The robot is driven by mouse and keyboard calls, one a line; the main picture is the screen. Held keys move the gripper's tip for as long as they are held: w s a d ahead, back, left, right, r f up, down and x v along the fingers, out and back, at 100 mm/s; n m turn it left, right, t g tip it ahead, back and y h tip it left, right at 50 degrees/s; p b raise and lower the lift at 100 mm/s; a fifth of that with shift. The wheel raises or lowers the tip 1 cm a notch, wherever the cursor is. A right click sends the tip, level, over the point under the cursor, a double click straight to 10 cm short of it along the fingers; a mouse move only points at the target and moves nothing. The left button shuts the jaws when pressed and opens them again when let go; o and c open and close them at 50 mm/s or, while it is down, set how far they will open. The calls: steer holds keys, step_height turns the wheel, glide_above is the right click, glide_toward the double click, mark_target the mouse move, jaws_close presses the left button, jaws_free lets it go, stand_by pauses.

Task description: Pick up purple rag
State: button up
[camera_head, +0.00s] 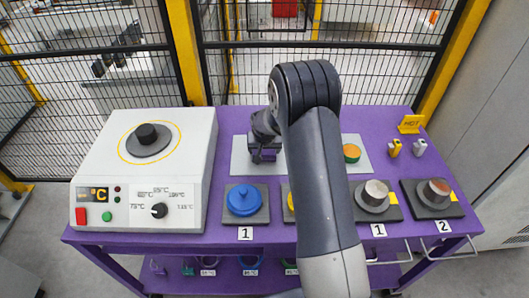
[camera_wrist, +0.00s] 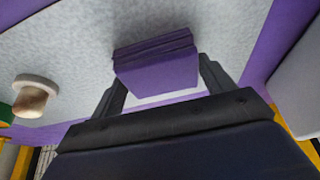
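The purple rag (camera_wrist: 157,68) is a folded, layered block lying on a light grey plate (camera_wrist: 70,50) in the wrist view. My gripper (camera_wrist: 161,76) is open, with one dark finger near each side of the rag. The fingertips are close to the rag's near part; I cannot tell whether they touch it. In the head view, my gripper (camera_head: 264,153) is low over the left part of the grey plate (camera_head: 240,160). The rag is hard to make out there behind the gripper.
A white heater box (camera_head: 143,170) stands left on the purple table. A blue-lidded item (camera_head: 244,200) sits in front of the plate. Metal cylinders (camera_head: 375,192) (camera_head: 437,190) stand right. A mesh fence is behind.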

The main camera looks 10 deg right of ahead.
steer(key=c, duration=0.5)
steer(key=shift+r, duration=0.1)
step_height(320, 180, up, 10)
steer(key=shift+f+b, duration=0.1)
steer(key=shift+b, duration=0.6)
steer(key=o, duration=0.4)
steer(key=shift+c, duration=1.2)
steer(key=shift+d, duration=0.1)
